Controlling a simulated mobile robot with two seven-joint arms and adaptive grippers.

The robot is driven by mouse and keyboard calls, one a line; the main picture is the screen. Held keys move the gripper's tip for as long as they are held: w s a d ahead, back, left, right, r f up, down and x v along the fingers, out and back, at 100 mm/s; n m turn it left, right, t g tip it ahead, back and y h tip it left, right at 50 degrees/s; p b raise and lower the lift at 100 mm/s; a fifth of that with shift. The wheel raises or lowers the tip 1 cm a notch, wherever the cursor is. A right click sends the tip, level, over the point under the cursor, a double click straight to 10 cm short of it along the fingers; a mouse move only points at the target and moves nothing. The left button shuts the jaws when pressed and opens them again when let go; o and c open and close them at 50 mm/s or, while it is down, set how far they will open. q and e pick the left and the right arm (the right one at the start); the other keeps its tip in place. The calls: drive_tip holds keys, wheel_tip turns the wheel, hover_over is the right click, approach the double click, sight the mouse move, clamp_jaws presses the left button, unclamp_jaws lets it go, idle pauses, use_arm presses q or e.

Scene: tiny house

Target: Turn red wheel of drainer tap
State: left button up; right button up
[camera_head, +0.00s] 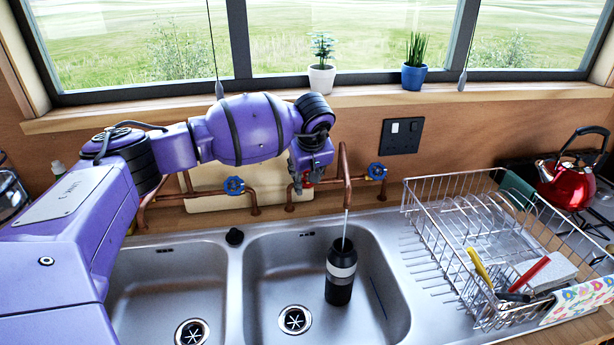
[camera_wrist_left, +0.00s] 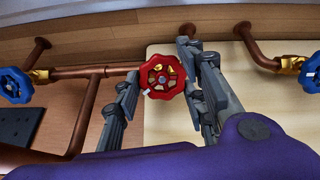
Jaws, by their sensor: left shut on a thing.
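The red wheel (camera_wrist_left: 155,66) of the drainer tap sits on a copper pipe, between the two fingers of my left gripper (camera_wrist_left: 165,82) in the left wrist view. The fingers are shut on its rim from both sides. In the head view my left gripper (camera_head: 304,181) reaches down to the pipe, and it hides most of the wheel; only a bit of red shows. The copper spout (camera_head: 344,172) stands to the right of the gripper. A thin stream of water runs from it toward a black bottle (camera_head: 340,283) with a pale band in the right basin. My right gripper is not in view.
Blue tap wheels (camera_head: 234,186) (camera_head: 377,171) flank the gripper. A cream board (camera_head: 208,177) leans behind the pipes. The wire dish rack (camera_head: 431,213) stands on the right drainer, with a red kettle (camera_head: 566,184) beyond it. The left basin (camera_head: 160,285) is empty.

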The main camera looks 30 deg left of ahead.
use_arm(q)
drive_tip(key=o, duration=1.1)
drive_tip(key=shift+d+f, duration=0.1)
drive_tip(key=shift+d, duration=0.15)
drive_tip(key=shift+a, duration=0.1)
drive_tip(key=shift+s+r, duration=0.1)
drive_tip(key=shift+r, duration=0.45)
drive_tip(key=v, duration=1.1)
drive_tip(key=shift+d, duration=0.2)
